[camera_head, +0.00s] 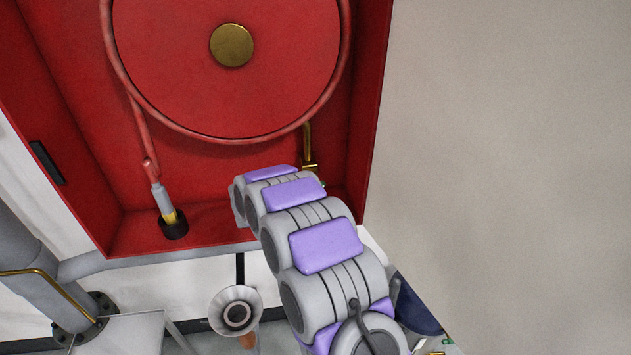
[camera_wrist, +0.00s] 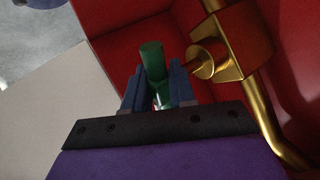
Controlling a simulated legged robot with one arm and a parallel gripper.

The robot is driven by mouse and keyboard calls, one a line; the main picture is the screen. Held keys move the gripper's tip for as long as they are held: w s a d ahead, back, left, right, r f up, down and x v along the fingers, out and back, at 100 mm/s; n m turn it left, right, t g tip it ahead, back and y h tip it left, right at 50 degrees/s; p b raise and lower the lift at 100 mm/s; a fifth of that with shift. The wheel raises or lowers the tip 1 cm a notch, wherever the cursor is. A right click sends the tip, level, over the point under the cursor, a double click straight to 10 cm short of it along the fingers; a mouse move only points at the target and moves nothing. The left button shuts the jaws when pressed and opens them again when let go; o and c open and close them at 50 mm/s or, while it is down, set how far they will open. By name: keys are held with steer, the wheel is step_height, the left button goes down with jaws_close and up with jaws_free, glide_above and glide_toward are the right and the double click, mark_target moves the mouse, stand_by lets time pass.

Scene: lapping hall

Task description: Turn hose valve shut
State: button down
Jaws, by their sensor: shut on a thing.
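The hose valve is a brass body on a brass pipe. It shows in the head view (camera_head: 309,166) at the lower right inside the red cabinet, and large in the wrist view (camera_wrist: 240,42). Its green handle (camera_wrist: 152,62) stands between my gripper's (camera_wrist: 160,88) two fingers in the wrist view. The fingers are shut on the handle, just left of the brass body. In the head view my arm covers the handle and the gripper.
The red cabinet (camera_head: 75,110) holds a hose reel (camera_head: 170,60) with a brass hub and a nozzle (camera_head: 165,205) at lower left. Its right wall is close to my arm. A grey pipe (camera_head: 30,262) with a brass rail and a grey funnel-like fitting (camera_head: 236,311) are below. The plain wall (camera_head: 510,140) at right is clear.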

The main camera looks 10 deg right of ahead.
steer(key=y+p, duration=0.1)
steer(key=p, duration=0.2)
steer(key=m+y+p, duration=0.1)
steer(key=y+p, duration=0.1)
steer(key=p, duration=0.1)
steer(key=r+m+y+p, duration=0.1)
steer(key=y+p, duration=0.1)
steer(key=p, duration=0.1)
steer(key=shift+g+p, duration=0.35)
steer(key=shift+g, duration=0.05)
steer(key=y+p, duration=0.1)
steer(key=p, duration=0.1)
steer(key=m+y+p, duration=0.1)
steer(key=y+p, duration=0.1)
steer(key=p, duration=0.1)
steer(key=shift+w+f+y+p, duration=0.1)
steer(key=shift+f+y+p, duration=0.1)
steer(key=shift+y+p, duration=0.1)
steer(key=shift+f, duration=0.1)
steer(key=c, duration=1.1)
jaws_free()
steer(key=shift+f, duration=0.1)
steer(key=v, duration=1.1)
steer(key=p+v, duration=0.1)
steer(key=v, duration=0.5)
steer(key=shift+d+r, duration=0.25)
steer(key=shift+w, duration=0.1)
